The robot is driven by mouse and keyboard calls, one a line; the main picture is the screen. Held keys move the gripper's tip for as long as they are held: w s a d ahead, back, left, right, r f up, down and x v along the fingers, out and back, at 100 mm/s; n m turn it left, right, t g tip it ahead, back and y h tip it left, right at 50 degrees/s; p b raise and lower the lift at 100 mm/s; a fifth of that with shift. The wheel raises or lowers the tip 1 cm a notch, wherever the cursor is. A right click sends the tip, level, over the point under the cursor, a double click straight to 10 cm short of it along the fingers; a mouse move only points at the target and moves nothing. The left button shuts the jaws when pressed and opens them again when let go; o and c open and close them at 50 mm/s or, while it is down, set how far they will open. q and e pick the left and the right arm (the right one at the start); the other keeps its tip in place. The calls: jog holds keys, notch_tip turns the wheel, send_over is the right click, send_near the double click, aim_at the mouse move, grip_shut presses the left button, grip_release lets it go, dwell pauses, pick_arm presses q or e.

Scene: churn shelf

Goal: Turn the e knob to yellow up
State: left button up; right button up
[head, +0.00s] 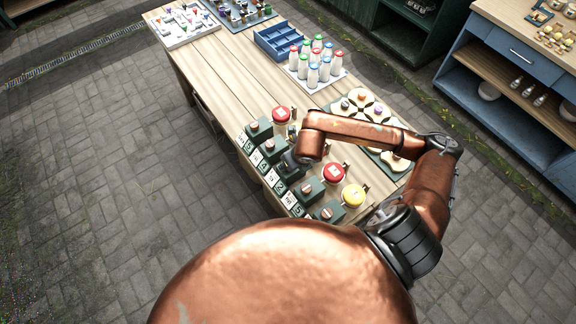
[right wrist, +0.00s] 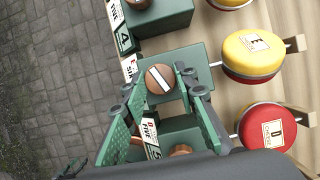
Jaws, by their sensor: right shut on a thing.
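The e knob (right wrist: 160,79) is a round brown knob with a white stripe on a green box (right wrist: 180,58). In the right wrist view it sits between the finger ends of my right gripper (right wrist: 161,84), which is shut on it. My left gripper is out of view.
Neighbouring knob boxes (head: 309,189) stand close on both sides in a row. A red churn (right wrist: 266,127) tagged D is next to the E churn.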

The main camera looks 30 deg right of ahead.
jog(key=shift+w+a+m+h+b, duration=0.1)
jog(key=shift+m+h+b, duration=0.45)
jog(key=shift+m, duration=0.55)
jog(key=shift+m+h+b, duration=0.35)
jog(key=shift+m+b, duration=0.3)
jog(key=shift+m, duration=0.45)
jog(key=o, duration=1.1)
jog(key=shift+o, duration=0.2)
jog(key=shift+r, duration=0.1)
jog(key=v, duration=1.2)
jog(key=shift+w, duration=0.1)
